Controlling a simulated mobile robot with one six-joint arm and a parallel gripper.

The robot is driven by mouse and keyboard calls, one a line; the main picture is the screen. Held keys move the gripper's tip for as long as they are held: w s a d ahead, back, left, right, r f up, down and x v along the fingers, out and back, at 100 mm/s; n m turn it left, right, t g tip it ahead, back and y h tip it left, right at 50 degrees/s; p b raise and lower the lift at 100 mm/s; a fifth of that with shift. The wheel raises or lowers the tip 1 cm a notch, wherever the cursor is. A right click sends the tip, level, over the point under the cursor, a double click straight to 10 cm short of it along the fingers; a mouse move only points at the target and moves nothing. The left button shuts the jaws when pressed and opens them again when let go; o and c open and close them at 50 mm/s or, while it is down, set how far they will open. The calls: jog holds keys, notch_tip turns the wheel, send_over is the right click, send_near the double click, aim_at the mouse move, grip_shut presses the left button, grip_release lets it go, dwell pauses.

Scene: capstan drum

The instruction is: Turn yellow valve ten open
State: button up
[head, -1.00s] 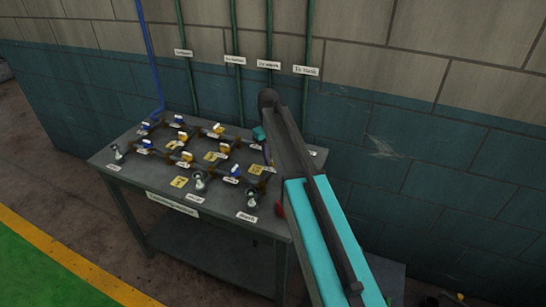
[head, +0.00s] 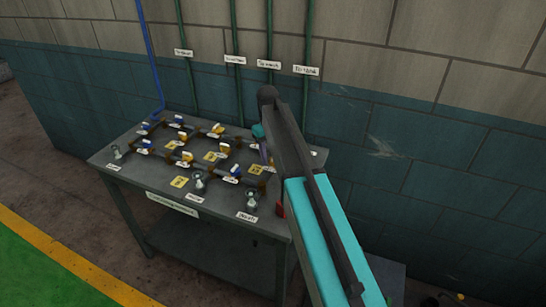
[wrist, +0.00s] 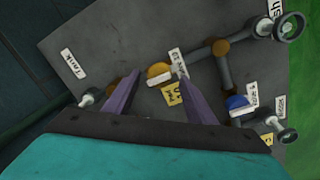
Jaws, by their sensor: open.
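A yellow valve (wrist: 158,72) with a round yellow body and a pale handle shows in the wrist view, just beyond my fingertips. A small white label, blurred but perhaps reading 10, stands beside it, and a yellow tag (wrist: 172,95) lies below it. My gripper (wrist: 159,79) is open, with one purple finger on each side of the valve in the picture. Whether the fingers are level with the handle I cannot tell. In the head view my arm hides this valve and most of my gripper; a bit of purple finger shows above the table's right side.
The grey table (head: 140,180) carries pipes with several blue and yellow valves. A blue valve (wrist: 236,102) and a handwheel (wrist: 289,27) lie right of the gripper in the wrist view. The brick wall (head: 430,160) with vertical pipes stands behind the table.

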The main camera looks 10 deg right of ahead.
aim_at(270, 161)
notch_tip(270, 161, up, 13)
jog(key=b, duration=0.3)
jog(key=shift+s+a+f, duration=0.15)
jog(key=shift+s+a, duration=0.1)
jog(key=shift+a, duration=0.2)
